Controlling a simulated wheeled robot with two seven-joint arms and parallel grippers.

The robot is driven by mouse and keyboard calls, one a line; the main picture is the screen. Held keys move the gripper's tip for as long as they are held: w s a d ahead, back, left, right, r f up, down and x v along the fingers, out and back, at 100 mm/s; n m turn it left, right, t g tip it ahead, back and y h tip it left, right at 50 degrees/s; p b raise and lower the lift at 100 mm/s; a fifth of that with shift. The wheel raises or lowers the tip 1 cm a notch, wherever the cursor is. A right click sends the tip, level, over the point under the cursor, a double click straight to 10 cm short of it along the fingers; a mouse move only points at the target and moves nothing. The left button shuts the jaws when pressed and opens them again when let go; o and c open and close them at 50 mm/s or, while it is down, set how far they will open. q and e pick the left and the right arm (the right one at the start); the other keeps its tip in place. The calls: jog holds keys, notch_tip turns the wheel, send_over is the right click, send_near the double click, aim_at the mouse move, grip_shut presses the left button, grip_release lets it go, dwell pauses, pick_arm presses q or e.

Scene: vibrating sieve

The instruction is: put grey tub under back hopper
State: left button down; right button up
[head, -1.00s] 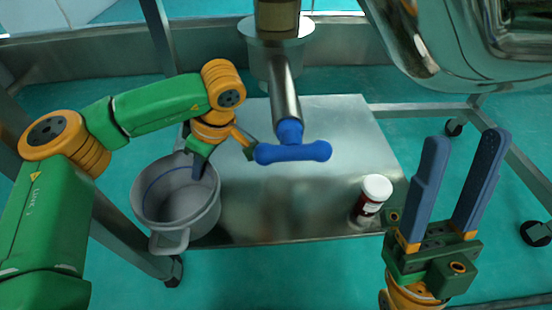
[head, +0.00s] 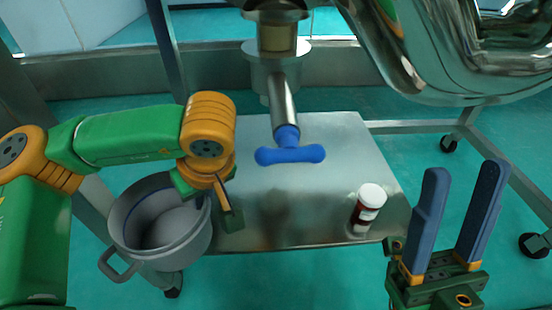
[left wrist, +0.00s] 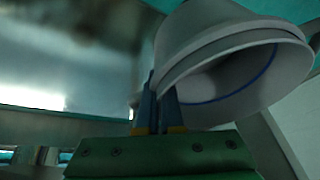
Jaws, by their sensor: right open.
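The grey tub (head: 165,257) is at the left of the head view, at the left edge of the steel shelf, tilted, its handle toward the lower left. My left gripper (head: 210,198) is at the tub's right rim. In the left wrist view its blue fingers (left wrist: 160,100) are close together on the wall of the tub (left wrist: 225,50), shut on it. The fingertips are partly hidden. My right gripper (head: 452,225) is open and empty at the lower right. Which hopper is the back one is unclear; a steel outlet pipe (head: 284,100) hangs above the shelf.
A blue T-handle (head: 290,155) sits on the pipe's end. A white-capped jar (head: 367,208) stands at the right of the steel shelf (head: 290,215). A big shiny vessel (head: 450,60) overhangs the upper right. The shelf's middle is clear. A frame leg is behind the tub.

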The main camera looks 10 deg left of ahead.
aim_at(204, 209)
pick_arm(q)
jog(key=s+r+m, duration=0.1)
jog(key=m, duration=0.1)
jog(key=s+d+r+m+t+h, duration=0.1)
jog(key=m, duration=0.1)
jog(key=s+d+r+m, duration=0.1)
jog(key=r+m, duration=0.1)
jog(key=shift+s+d+t+h, duration=0.25)
jog(key=shift+s+t+h, duration=0.05)
jog(key=shift+h, duration=0.1)
